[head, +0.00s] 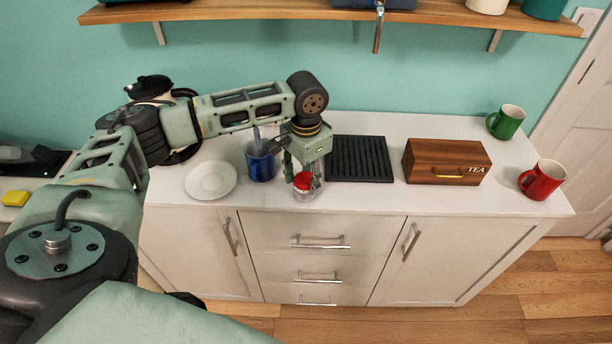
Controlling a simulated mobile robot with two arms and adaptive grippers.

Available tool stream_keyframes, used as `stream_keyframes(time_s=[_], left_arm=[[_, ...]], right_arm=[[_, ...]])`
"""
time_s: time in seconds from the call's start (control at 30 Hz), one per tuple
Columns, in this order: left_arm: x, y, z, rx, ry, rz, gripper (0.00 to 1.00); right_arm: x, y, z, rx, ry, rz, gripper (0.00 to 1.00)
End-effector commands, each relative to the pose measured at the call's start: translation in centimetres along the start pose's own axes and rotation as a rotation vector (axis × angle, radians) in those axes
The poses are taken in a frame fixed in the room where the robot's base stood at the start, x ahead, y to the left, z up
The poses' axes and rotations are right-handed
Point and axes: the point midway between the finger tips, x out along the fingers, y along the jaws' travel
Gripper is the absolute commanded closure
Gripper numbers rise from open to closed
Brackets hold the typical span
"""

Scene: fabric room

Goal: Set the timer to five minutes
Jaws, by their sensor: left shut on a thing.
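The timer (303,192) is a small round thing with a red top and a pale, shiny lower part. It stands at the front edge of the white counter, just above the drawers. My left arm reaches over the counter from the left. My left gripper (302,178) points down and is shut on the timer's red top, its fingers partly hiding it. No marks on a dial can be read at this size. My right gripper is out of view.
Left of the timer are a blue mug (261,165) with a utensil in it and a white saucer (211,180). To the right are a black ribbed tray (359,158), a wooden tea box (430,158), a green mug (507,122) and a red mug (543,181). A wooden shelf (300,14) hangs above.

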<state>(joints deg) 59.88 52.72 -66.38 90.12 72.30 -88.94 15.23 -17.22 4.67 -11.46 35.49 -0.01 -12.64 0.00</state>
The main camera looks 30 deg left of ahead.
Motion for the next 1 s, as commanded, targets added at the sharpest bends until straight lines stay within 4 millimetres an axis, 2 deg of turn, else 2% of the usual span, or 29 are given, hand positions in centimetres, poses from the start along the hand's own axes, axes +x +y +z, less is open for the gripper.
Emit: stream_keyframes(time_s=[0.73, 0.77, 0.93, 1.0], left_arm=[[-0.05, -0.01, -0.02, 0.000, 0.001, 0.000, 0.83], [-0.05, -0.01, -0.02, 0.000, 0.001, 0.000, 0.55], [-0.05, -0.01, -0.02, 0.000, 0.001, 0.000, 0.40], [-0.04, -0.01, -0.01, 0.000, 0.001, 0.000, 0.40]], right_arm=[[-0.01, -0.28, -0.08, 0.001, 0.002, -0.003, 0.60], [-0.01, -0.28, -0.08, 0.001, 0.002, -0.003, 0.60], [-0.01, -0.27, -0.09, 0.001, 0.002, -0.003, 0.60], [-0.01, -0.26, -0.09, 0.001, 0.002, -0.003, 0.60]])
